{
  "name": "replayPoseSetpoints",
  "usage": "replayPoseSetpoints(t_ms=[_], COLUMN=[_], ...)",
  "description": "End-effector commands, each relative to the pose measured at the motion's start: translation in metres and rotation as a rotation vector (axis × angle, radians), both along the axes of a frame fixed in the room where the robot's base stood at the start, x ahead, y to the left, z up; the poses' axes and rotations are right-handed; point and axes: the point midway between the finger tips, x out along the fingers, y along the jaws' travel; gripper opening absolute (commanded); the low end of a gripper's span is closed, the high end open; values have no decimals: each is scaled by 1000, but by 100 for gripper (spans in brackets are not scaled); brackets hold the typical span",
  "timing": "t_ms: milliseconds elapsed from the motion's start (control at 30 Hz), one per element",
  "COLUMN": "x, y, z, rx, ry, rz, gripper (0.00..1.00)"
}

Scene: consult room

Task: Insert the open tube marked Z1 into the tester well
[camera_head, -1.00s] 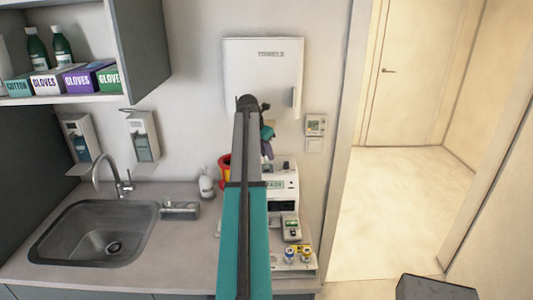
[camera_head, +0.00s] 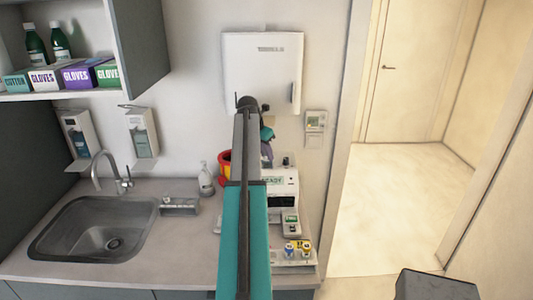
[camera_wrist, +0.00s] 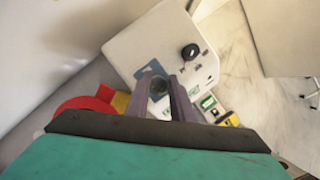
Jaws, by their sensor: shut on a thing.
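The tester is a white box (camera_head: 290,187) on the counter below the towel dispenser, partly hidden by my arm; its green display appears to read READY. In the wrist view its white top (camera_wrist: 125,45) shows a dark blue-grey panel and a black knob (camera_wrist: 190,52). My gripper (camera_wrist: 160,88) is over the panel's edge, its two grey fingers shut on a small dark round thing, seen end-on, which looks like the tube (camera_wrist: 159,84). Its marking cannot be read, and the well cannot be made out. In the head view my gripper (camera_head: 266,152) is mostly behind my arm.
A red and yellow bin (camera_head: 224,165) stands left of the tester. A small device (camera_head: 291,219) and a tray (camera_head: 280,259) with two small capped containers (camera_head: 298,249) lie in front. A pump bottle (camera_head: 205,182) and sink (camera_head: 100,230) are further left.

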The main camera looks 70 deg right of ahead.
Motion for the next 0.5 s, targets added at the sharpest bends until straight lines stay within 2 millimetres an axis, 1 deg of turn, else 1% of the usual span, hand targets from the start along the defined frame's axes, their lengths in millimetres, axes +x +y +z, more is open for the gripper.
replayPoseSetpoints(t_ms=[500], x=[1], y=[0], z=[-12], rx=[0], ry=[0], rz=[1], gripper=[0])
